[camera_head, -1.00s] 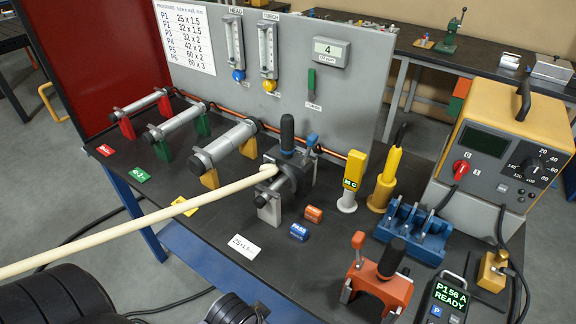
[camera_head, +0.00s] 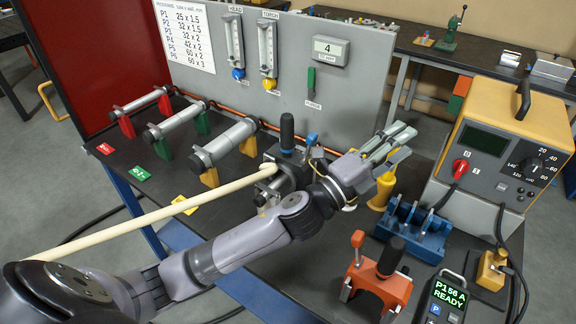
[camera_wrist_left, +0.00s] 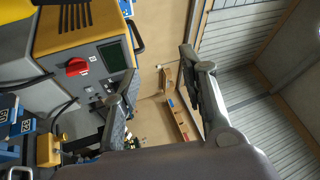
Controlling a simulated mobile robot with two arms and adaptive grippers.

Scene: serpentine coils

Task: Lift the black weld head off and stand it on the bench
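The black weld head (camera_head: 271,179) sits on the bench around the coil tube, with its upright black handle (camera_head: 287,132) and a blue lever (camera_head: 312,139) on top. My left forearm hides its right and lower part. A long cream-coloured hose runs to its left side. My left gripper (camera_head: 401,141) is raised above the bench, right of the weld head and apart from it. Its fingers point up and right, spread and empty. The wrist view also shows the two fingers (camera_wrist_left: 158,85) wide apart. My right gripper is not in view.
An orange clamp tool (camera_head: 380,287) with a black handle stands at the front. A blue rack (camera_head: 414,231), a yellow tool (camera_head: 383,190) and the yellow power supply (camera_head: 510,150) are to the right. A grey panel (camera_head: 345,90) stands behind.

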